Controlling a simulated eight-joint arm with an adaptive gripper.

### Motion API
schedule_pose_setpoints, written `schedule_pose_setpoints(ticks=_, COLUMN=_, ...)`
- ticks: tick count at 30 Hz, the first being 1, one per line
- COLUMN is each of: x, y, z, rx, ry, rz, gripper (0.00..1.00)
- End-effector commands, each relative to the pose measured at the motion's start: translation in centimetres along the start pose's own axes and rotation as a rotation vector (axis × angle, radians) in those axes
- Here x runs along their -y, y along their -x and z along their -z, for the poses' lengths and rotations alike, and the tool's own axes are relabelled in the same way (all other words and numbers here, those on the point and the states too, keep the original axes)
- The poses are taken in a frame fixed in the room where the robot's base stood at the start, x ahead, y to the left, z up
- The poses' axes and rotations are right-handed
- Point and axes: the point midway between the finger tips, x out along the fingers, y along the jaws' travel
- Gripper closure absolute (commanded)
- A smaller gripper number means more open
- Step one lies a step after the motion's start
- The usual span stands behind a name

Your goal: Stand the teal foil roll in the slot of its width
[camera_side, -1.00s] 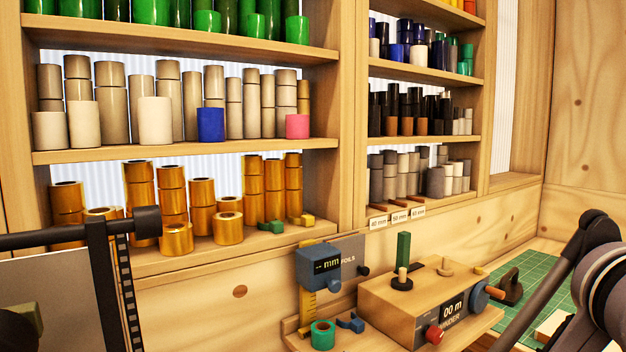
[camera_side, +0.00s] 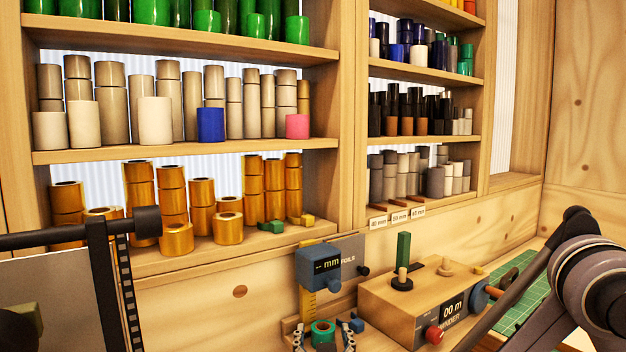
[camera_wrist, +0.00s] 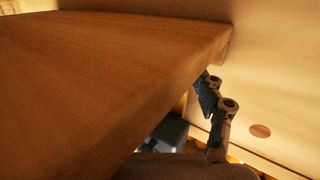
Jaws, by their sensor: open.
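The teal foil roll (camera_side: 322,328) stands upright on the wooden base of the measuring gauge (camera_side: 318,268), low in the side view. My gripper (camera_side: 323,342) is open, with one finger on each side of the roll; I cannot tell whether they touch it. The wrist view shows part of my gripper (camera_wrist: 216,112) but not the roll. Small width labels, the left one seeming to read 40 mm (camera_side: 378,222), mark the front of the lower right shelf. The slots behind them are hard to make out.
The wooden winder box (camera_side: 415,300), with a green post, pegs and a red knob, stands just right of the gauge. Gold rolls (camera_side: 177,239) crowd the lower left shelf. Grey rolls (camera_side: 435,182) stand behind the labels. A broad wooden surface (camera_wrist: 100,80) fills much of the wrist view.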

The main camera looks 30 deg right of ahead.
Motion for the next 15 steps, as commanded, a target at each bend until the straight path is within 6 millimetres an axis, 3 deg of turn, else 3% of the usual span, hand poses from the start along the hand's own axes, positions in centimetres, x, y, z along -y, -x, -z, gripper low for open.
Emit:
schedule_pose_setpoints(ticks=1, x=0.01, y=0.02, z=0.00, rx=0.000, ry=0.000, rz=0.000, gripper=0.34)
schedule_pose_setpoints(ticks=7, x=0.00, y=0.04, z=-0.01, rx=0.000, ry=0.000, rz=0.000, gripper=0.90)
schedule_pose_setpoints(ticks=15, x=0.00, y=0.06, z=0.01, rx=0.000, ry=0.000, rz=0.000, gripper=0.95)
